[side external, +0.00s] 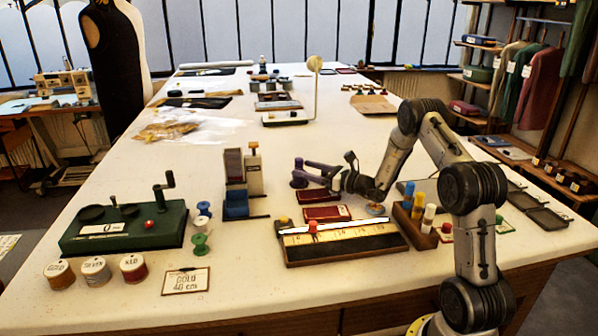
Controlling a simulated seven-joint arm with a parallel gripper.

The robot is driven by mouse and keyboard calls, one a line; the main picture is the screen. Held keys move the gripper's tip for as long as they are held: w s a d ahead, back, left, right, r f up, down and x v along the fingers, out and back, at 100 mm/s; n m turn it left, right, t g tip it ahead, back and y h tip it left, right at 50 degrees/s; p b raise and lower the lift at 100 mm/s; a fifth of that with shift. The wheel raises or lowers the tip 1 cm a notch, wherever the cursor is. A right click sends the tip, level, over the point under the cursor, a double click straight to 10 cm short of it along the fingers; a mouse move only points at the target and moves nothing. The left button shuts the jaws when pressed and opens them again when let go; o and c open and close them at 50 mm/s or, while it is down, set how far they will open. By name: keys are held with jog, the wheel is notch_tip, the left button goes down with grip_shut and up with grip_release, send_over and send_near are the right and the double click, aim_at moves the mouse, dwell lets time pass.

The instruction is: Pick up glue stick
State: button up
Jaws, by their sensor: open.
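A wooden holder (415,226) at the right of the work area has several upright sticks in it. Among them are a blue stick (409,190), a yellow stick (418,203) and a white stick (429,214). I cannot tell which of them, if any, is the glue stick, as no label is readable. Nothing is visibly held between the fingers.
A wooden measuring board (340,250) lies in front of the gripper, with dark red cards (326,213) behind it. A blue box (236,205) stands to the left. A green device (125,242), spools and labelled jars (96,271) are farther left.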

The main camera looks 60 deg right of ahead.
jog(key=w, duration=0.6)
jog(key=shift+w+a, duration=0.1)
jog(key=shift+a, duration=0.1)
grip_shut()
